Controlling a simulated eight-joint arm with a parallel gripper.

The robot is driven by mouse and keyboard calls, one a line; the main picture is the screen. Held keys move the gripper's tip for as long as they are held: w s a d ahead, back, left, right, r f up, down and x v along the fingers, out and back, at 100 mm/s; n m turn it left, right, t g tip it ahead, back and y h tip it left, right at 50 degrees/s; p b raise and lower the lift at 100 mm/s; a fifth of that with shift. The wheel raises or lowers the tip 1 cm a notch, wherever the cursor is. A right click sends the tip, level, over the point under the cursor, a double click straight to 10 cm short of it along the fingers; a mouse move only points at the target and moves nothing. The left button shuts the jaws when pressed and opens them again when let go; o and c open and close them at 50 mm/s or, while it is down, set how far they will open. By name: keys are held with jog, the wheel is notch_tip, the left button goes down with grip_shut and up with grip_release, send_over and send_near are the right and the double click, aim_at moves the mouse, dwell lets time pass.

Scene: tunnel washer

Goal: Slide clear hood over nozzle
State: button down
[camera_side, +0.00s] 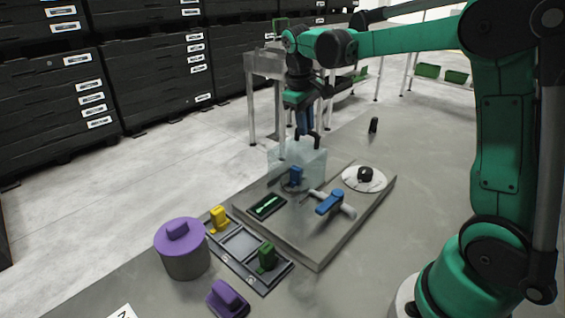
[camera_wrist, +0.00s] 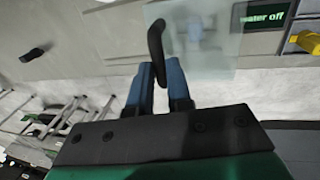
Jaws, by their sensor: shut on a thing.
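The clear hood (camera_side: 298,160), a see-through box, is at the far-left part of the grey slab. Its black handle (camera_side: 317,141) also shows in the wrist view (camera_wrist: 156,42), between my blue fingers. My gripper (camera_side: 304,132) is shut on this handle; it also shows in the wrist view (camera_wrist: 164,75). A small blue-topped fitting (camera_side: 295,178), likely the nozzle, shows at the hood's lower part. In the wrist view it is a blurred shape through the clear wall. I cannot tell whether the hood is fully around it or touches the slab.
A yellow part (camera_side: 218,218), green part (camera_side: 267,257), purple-lidded pot (camera_side: 184,262) and purple block (camera_side: 228,299) are nearer.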

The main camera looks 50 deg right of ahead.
aim_at(299, 148)
jog(key=shift+a, duration=0.45)
jog(key=c, duration=0.8)
grip_release()
jog(key=shift+r, duration=0.15)
jog(key=shift+a+r, duration=0.25)
jog(key=shift+r, duration=1.1)
jog(key=shift+a+r, duration=0.25)
jog(key=shift+r, duration=1.05)
